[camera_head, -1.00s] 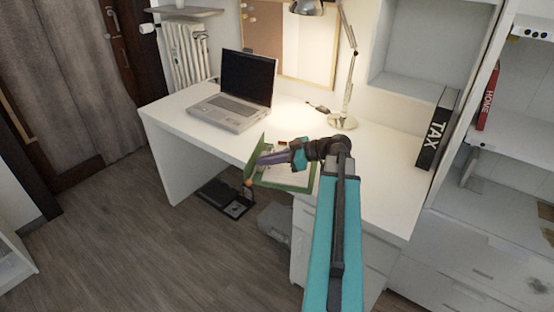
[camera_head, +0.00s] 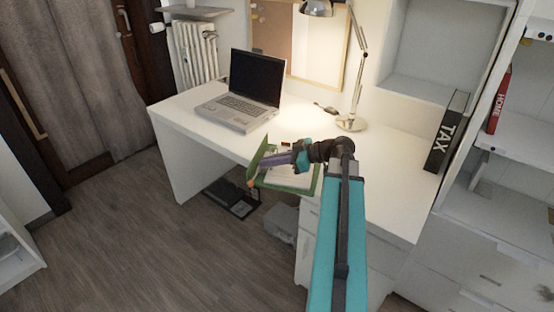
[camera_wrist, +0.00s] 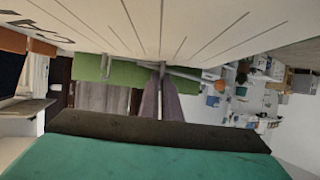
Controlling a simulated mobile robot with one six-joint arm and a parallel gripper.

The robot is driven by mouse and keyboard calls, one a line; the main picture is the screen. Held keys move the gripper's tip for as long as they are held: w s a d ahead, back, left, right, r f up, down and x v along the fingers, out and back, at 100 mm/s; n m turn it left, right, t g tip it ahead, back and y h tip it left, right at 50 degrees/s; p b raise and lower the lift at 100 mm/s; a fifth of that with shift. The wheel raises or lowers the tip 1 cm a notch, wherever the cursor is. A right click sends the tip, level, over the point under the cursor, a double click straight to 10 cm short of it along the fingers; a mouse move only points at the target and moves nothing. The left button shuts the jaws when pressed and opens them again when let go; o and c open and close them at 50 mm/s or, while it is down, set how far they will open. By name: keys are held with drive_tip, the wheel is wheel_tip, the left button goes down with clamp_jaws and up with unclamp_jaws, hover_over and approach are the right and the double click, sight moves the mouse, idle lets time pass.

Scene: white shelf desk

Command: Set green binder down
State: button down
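The green binder (camera_head: 304,182) lies open at the front edge of the desk (camera_head: 385,205), pale pages facing up and one green cover raised at its left. Whether it rests on the desktop or hangs just above it, I cannot tell. My gripper (camera_head: 268,165) reaches in from the right over the binder, its purple-grey fingers between the raised cover and the pages. In the wrist view the fingers (camera_wrist: 161,84) come close together at the middle of the binder, with green cover (camera_wrist: 92,66) on both sides. The exact contact is partly hidden.
A laptop (camera_head: 243,92) stands open at the desk's back left. A lamp (camera_head: 353,122) stands behind the binder. A black TAX binder (camera_head: 446,135) stands upright at the right, and a red HOME binder (camera_head: 498,100) is on the shelf. The desktop right of the arm is clear.

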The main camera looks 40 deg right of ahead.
drive_tip(key=w+a+f+n+g+y, duration=0.1)
drive_tip(key=w+a, duration=0.1)
drive_tip(key=a, duration=0.8)
drive_tip(key=w+a+f+n+g+y, duration=0.1)
drive_tip(key=w+a, duration=0.2)
drive_tip(key=a, duration=0.7)
drive_tip(key=w+a+f+n, duration=0.1)
drive_tip(key=w+a, duration=0.2)
drive_tip(key=a, duration=0.7)
drive_tip(key=shift+a+f+n+g+y, duration=0.25)
drive_tip(key=shift+f+n+g+y, duration=0.05)
drive_tip(key=shift+g+y, duration=0.1)
drive_tip(key=shift+s, duration=0.2)
